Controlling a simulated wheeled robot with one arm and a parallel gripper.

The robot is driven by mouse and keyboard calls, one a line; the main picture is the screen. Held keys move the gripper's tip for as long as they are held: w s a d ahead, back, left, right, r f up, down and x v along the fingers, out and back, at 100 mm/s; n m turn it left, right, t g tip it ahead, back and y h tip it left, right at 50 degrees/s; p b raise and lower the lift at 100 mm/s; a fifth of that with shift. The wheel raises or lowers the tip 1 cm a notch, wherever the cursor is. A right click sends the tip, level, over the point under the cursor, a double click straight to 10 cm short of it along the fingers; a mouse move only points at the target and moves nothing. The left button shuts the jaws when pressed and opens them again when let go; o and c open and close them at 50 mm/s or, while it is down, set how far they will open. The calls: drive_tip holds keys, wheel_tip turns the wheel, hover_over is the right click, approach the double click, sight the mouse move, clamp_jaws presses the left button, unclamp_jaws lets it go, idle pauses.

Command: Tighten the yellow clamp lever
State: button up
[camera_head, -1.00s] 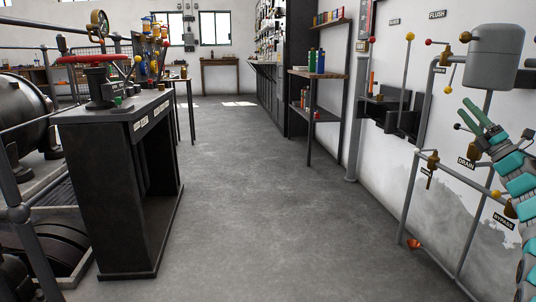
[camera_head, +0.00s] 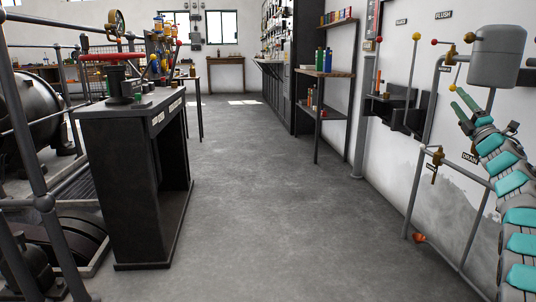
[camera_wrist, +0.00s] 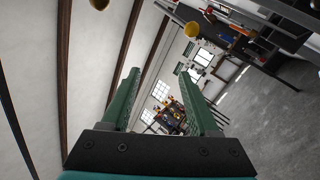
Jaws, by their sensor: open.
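A short lever with a yellow ball end (camera_head: 154,63) shows by the top of the black pedestal (camera_head: 150,191) at the left in the head view. It is small, and I cannot be sure that it is the yellow clamp lever. A red handwheel (camera_head: 104,57) stands on the pedestal top. My gripper (camera_head: 457,97) is at the right, raised in front of the wall pipework and far from the pedestal. In the wrist view its green fingers (camera_wrist: 158,70) are apart with nothing between them.
Wall pipework with a grey tank (camera_head: 497,55), ball-ended levers and a brass valve (camera_head: 435,171) stands close to my arm. A shelf unit (camera_head: 321,73) is further along the right wall. Railings (camera_head: 45,203) and machinery crowd the left. The middle floor is clear.

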drive_tip(key=w+a+m+g+h, duration=0.1)
drive_tip(key=w+m+g+h, duration=0.3)
drive_tip(key=m+h, duration=0.55)
drive_tip(key=s+a+f+m+g+y, duration=0.2)
drive_tip(key=s+a+f+m+g, duration=0.35)
drive_tip(key=s+a+f, duration=0.7)
drive_tip(key=s+a+f+m+g+y, duration=0.2)
drive_tip(key=s+a+f+m+g, duration=0.35)
drive_tip(key=s+a+f, duration=0.95)
drive_tip(key=s+a+f+m+g+y, duration=0.1)
drive_tip(key=s+a+f+m+g, duration=0.2)
drive_tip(key=s+a+f+g, duration=1.1)
drive_tip(key=s+a+r+t+y, duration=0.1)
drive_tip(key=s+a+r+t, duration=0.1)
drive_tip(key=s, duration=0.8)
drive_tip(key=s+a+r+t+y, duration=0.1)
drive_tip(key=s+a+r, duration=0.1)
drive_tip(key=s, duration=0.7)
wheel_tip(320, 180, up, 14)
drive_tip(key=s+p, duration=0.1)
drive_tip(key=p, duration=1.3)
drive_tip(key=shift+a+r+n+p, duration=0.15)
drive_tip(key=shift+a+n+p, duration=0.2)
drive_tip(key=shift+n, duration=0.1)
